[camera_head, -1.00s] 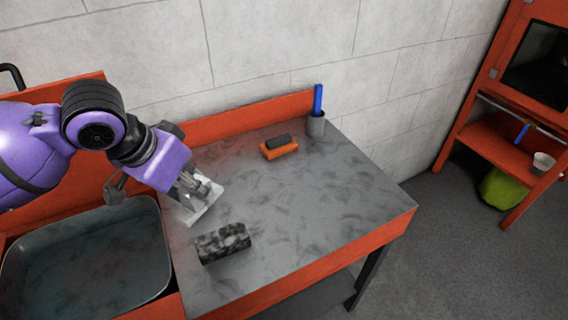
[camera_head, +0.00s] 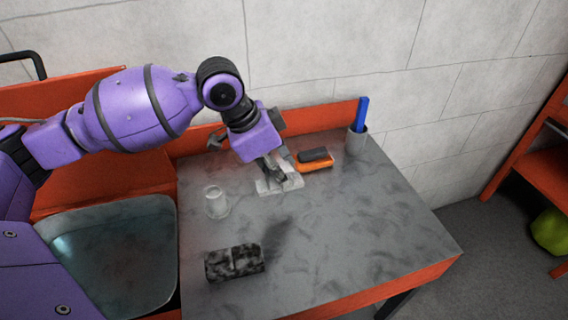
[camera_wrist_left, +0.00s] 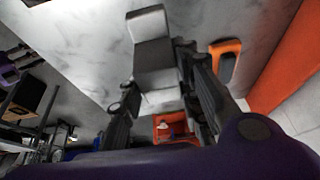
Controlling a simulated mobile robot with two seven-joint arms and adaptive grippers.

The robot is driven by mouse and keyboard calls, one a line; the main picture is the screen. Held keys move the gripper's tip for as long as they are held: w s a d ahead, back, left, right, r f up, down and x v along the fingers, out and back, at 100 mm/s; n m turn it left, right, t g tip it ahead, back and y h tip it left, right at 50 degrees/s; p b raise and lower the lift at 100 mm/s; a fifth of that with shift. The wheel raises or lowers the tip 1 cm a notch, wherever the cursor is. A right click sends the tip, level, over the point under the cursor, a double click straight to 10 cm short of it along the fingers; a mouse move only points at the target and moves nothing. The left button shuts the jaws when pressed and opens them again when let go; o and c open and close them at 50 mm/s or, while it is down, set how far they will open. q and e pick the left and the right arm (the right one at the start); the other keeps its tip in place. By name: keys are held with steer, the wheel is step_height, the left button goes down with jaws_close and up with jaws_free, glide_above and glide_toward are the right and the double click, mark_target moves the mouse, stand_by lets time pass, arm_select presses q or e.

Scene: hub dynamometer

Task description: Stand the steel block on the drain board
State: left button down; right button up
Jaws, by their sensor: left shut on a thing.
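The steel block (camera_head: 283,185) is light grey. My left gripper (camera_head: 274,171) is shut on it, over the back middle of the drain board. In the left wrist view the block (camera_wrist_left: 154,62) sits between the two fingers (camera_wrist_left: 160,98); its far end is bent or stepped in outline. The fingers hide part of it. I cannot tell whether its lower end touches the board. The drain board (camera_head: 345,225) is a dark grey mottled top with an orange edge. My right gripper is not in view.
A clear glass (camera_head: 216,202) stands left of the gripper. A dark mottled block (camera_head: 234,262) lies near the front. An orange and black brush (camera_head: 315,160) and a cup (camera_head: 356,140) with a blue handle are behind right. The sink (camera_head: 110,255) is left. The board's right side is clear.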

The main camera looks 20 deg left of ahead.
arm_select(q)
steer(key=w+f, duration=0.2)
steer(key=f, duration=0.1)
steer(key=w+f, duration=0.2)
steer(key=shift+w+a, duration=0.1)
steer(key=shift+a, duration=0.2)
steer(key=shift+w+a+f+b, duration=0.1)
steer(key=shift+f+b, duration=0.1)
steer(key=shift+f, duration=0.7)
steer(key=shift+w+f+b, duration=0.1)
steer(key=shift+f+b, duration=0.05)
steer(key=shift+f, duration=0.7)
steer(key=shift+f, duration=0.15)
steer(key=c, duration=1.3)
jaws_free()
steer(key=shift+s, duration=0.1)
steer(key=v, duration=1.2)
steer(key=shift+p, duration=0.35)
